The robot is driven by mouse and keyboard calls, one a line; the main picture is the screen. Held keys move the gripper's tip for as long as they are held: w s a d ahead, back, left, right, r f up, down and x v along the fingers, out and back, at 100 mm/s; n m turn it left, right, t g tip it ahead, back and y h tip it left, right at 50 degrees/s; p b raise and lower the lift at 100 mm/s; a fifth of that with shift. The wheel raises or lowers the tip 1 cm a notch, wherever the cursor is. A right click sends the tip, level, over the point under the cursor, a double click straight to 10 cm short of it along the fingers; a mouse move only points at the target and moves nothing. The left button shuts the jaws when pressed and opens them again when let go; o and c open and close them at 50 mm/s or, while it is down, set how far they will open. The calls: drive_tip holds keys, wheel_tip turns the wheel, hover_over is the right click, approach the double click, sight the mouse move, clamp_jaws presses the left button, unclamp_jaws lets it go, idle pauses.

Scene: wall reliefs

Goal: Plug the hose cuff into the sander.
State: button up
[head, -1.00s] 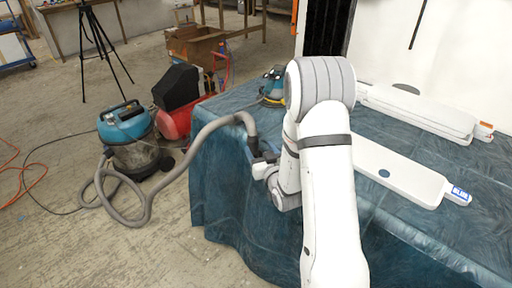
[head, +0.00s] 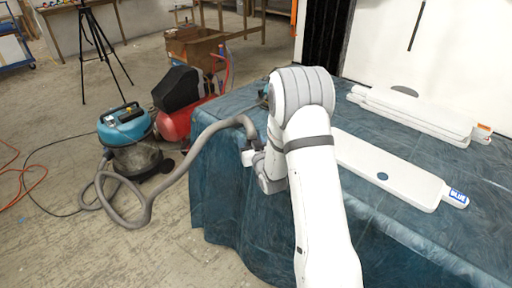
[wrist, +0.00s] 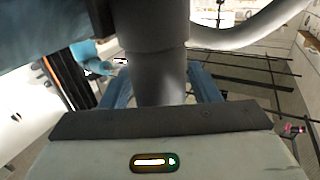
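The grey hose cuff (wrist: 157,80) sits between the two blue fingers of my gripper (wrist: 162,92) in the wrist view, with a dark collar above it. My gripper (head: 251,155) is shut on it, at the left edge of the covered table in the head view. The grey hose (head: 205,132) arches from the cuff down to the vacuum. The blue sander (head: 263,97) is mostly hidden behind my arm in the head view. A blue shape in the wrist view (wrist: 90,58) looks like the sander, apart from the cuff. Its port cannot be made out.
A blue cloth covers the table (head: 225,200). White panels (head: 390,172) lie on its right side, with more stacked behind (head: 415,115). The blue vacuum (head: 126,130) and a red compressor (head: 180,105) stand on the floor at left.

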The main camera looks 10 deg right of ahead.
drive_tip(key=c, duration=0.9)
